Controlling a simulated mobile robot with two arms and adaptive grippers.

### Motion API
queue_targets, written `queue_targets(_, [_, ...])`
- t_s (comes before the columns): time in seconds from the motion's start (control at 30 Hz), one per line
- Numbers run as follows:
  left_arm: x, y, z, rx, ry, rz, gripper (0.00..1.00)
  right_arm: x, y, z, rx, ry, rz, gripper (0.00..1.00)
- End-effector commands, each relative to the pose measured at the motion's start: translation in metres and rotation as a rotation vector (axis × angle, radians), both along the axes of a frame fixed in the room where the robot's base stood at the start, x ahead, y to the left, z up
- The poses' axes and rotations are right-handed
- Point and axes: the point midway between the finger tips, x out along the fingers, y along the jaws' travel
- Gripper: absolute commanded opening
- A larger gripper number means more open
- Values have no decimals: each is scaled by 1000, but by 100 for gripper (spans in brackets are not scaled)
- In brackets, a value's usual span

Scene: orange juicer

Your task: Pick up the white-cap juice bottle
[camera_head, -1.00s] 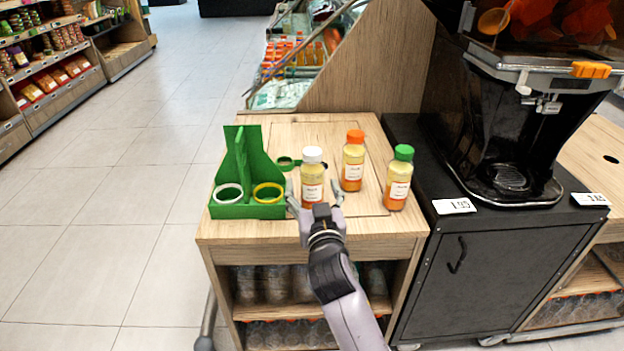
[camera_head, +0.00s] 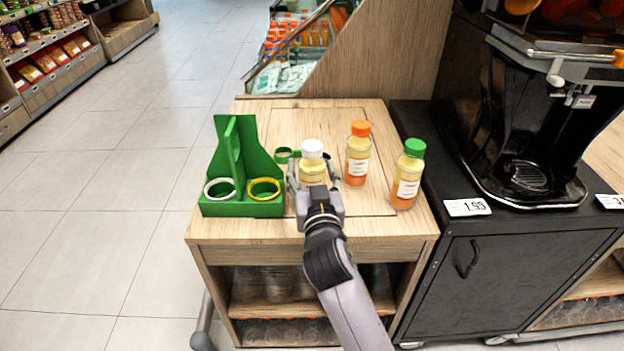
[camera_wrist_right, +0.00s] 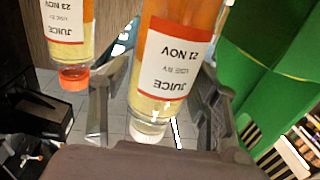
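The white-cap juice bottle (camera_head: 312,166) stands upright on the wooden stand, with its lower part hidden behind my right gripper. My right gripper (camera_head: 313,176) has one finger on each side of this bottle. In the right wrist view, which is upside down, the bottle (camera_wrist_right: 168,62) sits between the spread fingers of the gripper (camera_wrist_right: 158,108). A gap shows between the left finger and the bottle; contact on the right side is unclear. My left gripper is not in view.
An orange-cap bottle (camera_head: 357,158) and a green-cap bottle (camera_head: 408,180) stand close on the right. A green carrier (camera_head: 243,205) with a white and a yellow ring stands on the left. The black juicer (camera_head: 520,130) is farther right. The stand behind the bottles is clear.

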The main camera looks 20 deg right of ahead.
Motion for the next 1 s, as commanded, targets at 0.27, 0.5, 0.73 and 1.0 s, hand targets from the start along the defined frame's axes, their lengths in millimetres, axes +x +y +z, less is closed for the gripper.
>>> queue_targets(0.27, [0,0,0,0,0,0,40,0,0,0,0,0,0,35])
queue_targets(0.5, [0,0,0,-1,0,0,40,0,0,0,0,0,0,19])
queue_targets(0.73, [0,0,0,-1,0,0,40,0,0,1,-1,-4,1,6])
queue_targets(1.0, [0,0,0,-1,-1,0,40,0,0,3,-1,-4,0,6])
